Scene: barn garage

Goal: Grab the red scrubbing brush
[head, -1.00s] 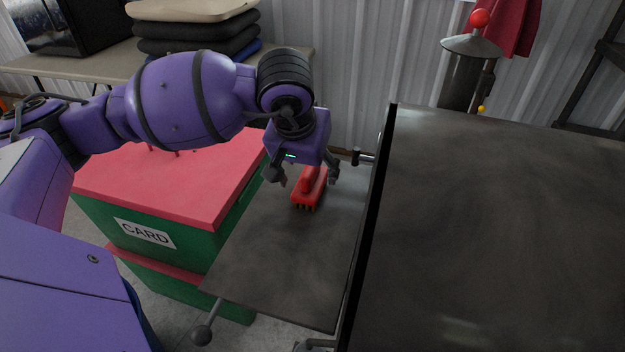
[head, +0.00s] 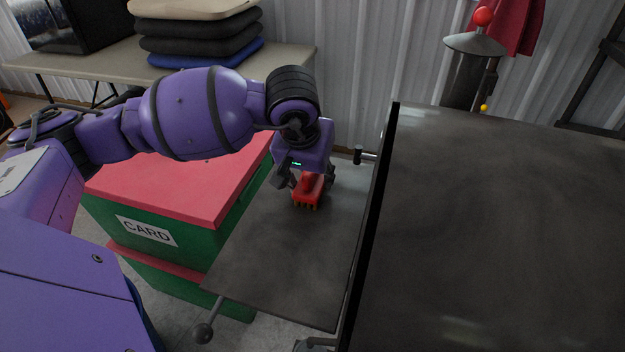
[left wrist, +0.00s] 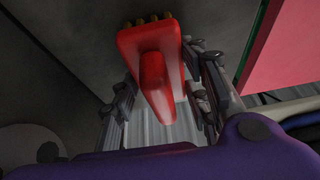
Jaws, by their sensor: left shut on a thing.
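The red scrubbing brush (head: 308,189) with yellowish bristles is at the grey metal side shelf (head: 285,265) in the head view. My left gripper (head: 308,184) comes down over it from above, with one finger on each side, and is shut on it. In the left wrist view the brush's red body and raised handle (left wrist: 154,80) lie between the two fingers (left wrist: 160,95). I cannot tell whether the bristles still touch the shelf. My right gripper is not in view.
A larger dark metal surface (head: 500,230) with a raised edge stands right of the shelf. A green bin labelled CARD with a red lid (head: 175,185) stands to the left. Stacked cushions (head: 195,35) lie on a table behind. The shelf's front part is clear.

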